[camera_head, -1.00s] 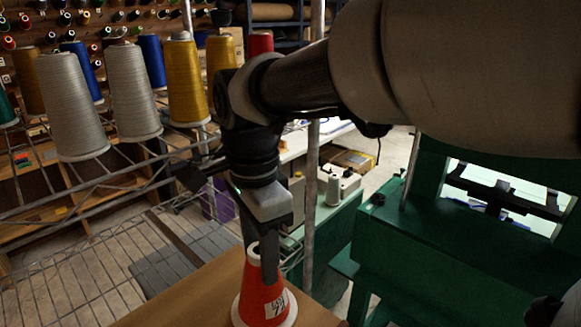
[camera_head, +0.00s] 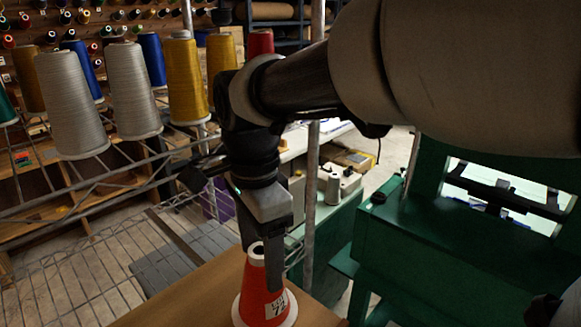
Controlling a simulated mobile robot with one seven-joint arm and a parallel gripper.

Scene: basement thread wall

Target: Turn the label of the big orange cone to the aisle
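The big orange cone (camera_head: 258,285) stands upright on the brown wooden top at the bottom centre. Its white label (camera_head: 276,305) shows on its lower right front, with dark lettering on it. My gripper (camera_head: 260,252) points down over the cone. One finger is at the upper left, partly behind the cone's pale tip, and the other is in front on its right side. The fingers appear shut on the upper part of the cone; the far contact is hidden.
Grey, gold and blue cones (camera_head: 132,90) stand on a wire rack at the left. A green machine (camera_head: 430,245) fills the right. A metal post (camera_head: 312,190) rises just behind my gripper. The wooden top (camera_head: 190,300) is clear left of the cone.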

